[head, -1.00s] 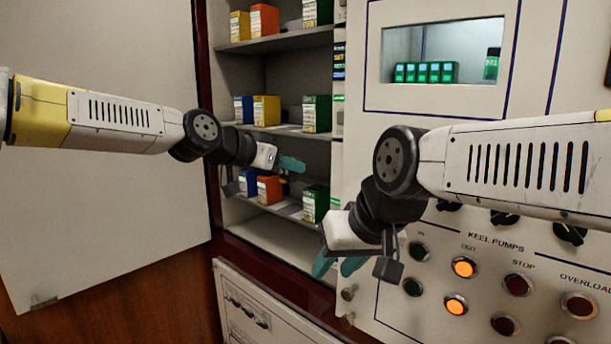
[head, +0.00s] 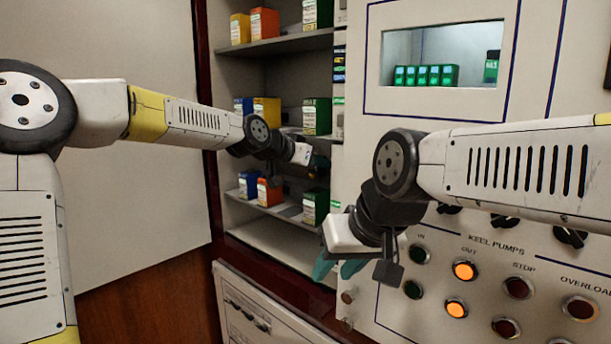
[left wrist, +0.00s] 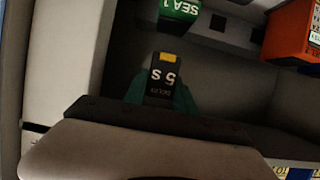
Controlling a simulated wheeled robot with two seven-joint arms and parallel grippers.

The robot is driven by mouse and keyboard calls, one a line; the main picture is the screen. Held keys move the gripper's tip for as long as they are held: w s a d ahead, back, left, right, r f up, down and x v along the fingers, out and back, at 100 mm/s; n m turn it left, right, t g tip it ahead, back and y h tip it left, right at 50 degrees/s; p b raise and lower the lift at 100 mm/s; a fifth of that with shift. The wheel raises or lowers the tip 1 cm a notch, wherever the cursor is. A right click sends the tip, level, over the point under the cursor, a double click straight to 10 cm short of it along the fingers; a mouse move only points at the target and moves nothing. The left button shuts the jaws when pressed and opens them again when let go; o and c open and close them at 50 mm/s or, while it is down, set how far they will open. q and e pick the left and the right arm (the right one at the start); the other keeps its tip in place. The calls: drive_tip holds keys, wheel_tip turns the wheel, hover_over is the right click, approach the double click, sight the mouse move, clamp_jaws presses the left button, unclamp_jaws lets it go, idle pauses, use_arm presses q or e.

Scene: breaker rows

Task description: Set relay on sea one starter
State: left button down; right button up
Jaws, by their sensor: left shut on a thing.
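A small black relay marked "5 S" with a yellow patch (left wrist: 164,80) shows in the left wrist view. My left gripper (left wrist: 163,92) is shut on it, with teal fingertips around it. In the head view my left gripper (head: 318,166) is inside the open shelf cabinet, above the lower row of boxes. A green box lettered "SEA 1" (left wrist: 180,9) is at the top of the left wrist view, apart from the relay. A green box (head: 315,206) stands on the lower shelf in the head view. My right gripper (head: 337,268) is open and empty in front of the panel.
An orange box (left wrist: 292,38) is at the upper right of the left wrist view. Blue (head: 249,184) and orange (head: 269,192) boxes share the lower shelf. Several green relays (head: 425,75) sit behind a window. The button panel (head: 480,240) is at right.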

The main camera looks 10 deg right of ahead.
sight(313, 172)
use_arm(q)
drive_tip(key=shift+w+d, duration=0.15)
drive_tip(key=shift+d, duration=0.05)
drive_tip(key=shift+f, duration=1.75)
drive_tip(key=shift+f, duration=0.15)
drive_tip(key=c, duration=1)
unclamp_jaws()
drive_tip(key=shift+a+r, duration=0.2)
drive_tip(key=shift+r, duration=0.05)
drive_tip(key=shift+v, duration=5.85)
